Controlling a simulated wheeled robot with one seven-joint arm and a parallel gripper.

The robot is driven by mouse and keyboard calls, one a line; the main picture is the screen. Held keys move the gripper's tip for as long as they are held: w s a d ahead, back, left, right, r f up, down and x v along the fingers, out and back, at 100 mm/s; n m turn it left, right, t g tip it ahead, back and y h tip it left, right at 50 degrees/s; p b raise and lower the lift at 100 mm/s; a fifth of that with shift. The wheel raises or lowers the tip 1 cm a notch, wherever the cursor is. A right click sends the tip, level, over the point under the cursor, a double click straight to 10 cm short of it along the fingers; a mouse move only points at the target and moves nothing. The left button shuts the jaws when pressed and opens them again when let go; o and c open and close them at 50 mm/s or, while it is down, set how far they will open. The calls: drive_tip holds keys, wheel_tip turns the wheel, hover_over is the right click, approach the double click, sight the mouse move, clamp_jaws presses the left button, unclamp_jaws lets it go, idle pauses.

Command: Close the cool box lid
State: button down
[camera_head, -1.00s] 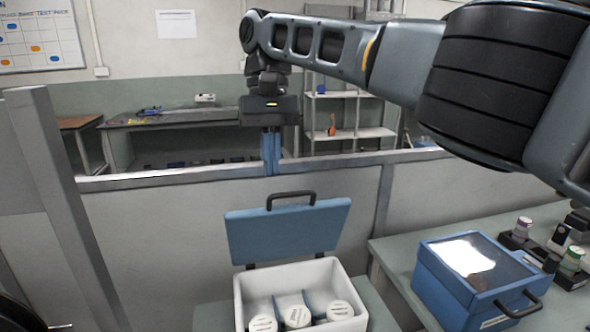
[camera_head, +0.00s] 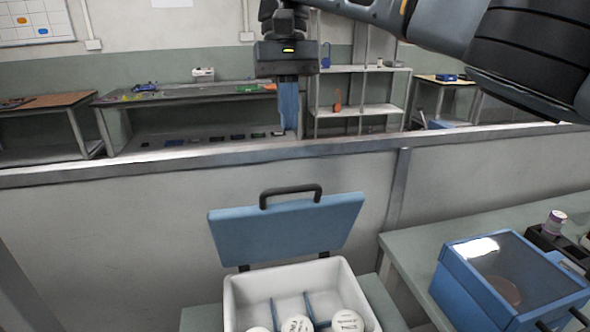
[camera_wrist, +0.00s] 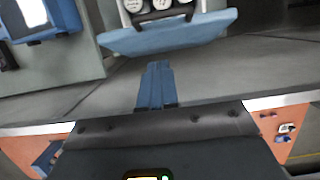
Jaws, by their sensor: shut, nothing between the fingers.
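The cool box (camera_head: 290,283) is a white open box with several round white-topped containers in its divided inside. Its blue lid (camera_head: 286,229) stands up at the back, open and leaning back, with a dark handle (camera_head: 290,194) on its top edge. The lid also shows in the wrist view (camera_wrist: 170,35), near the top. My gripper (camera_head: 289,124) points down with its blue fingers together and empty. It is above and apart from the lid, in front of the partition's top rail in the picture. In the wrist view the fingertips (camera_wrist: 156,66) lie just below the lid's edge.
A grey partition (camera_head: 120,245) with a metal rail stands behind the cool box. A blue case with a clear top (camera_head: 510,280) and small containers (camera_head: 556,222) sit on the table (camera_head: 415,243) at right. Benches and shelves stand beyond the partition.

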approach(295, 199)
drive_tip(key=f, duration=0.1)
drive_tip(key=shift+s+d+f+p, duration=0.15)
drive_tip(key=shift+s+f+p, duration=0.05)
drive_tip(key=shift+s+f, duration=0.4)
drive_tip(key=shift+s+d+f+p, duration=0.15)
drive_tip(key=shift+s+f+p, duration=0.05)
drive_tip(key=shift+s+f, duration=0.35)
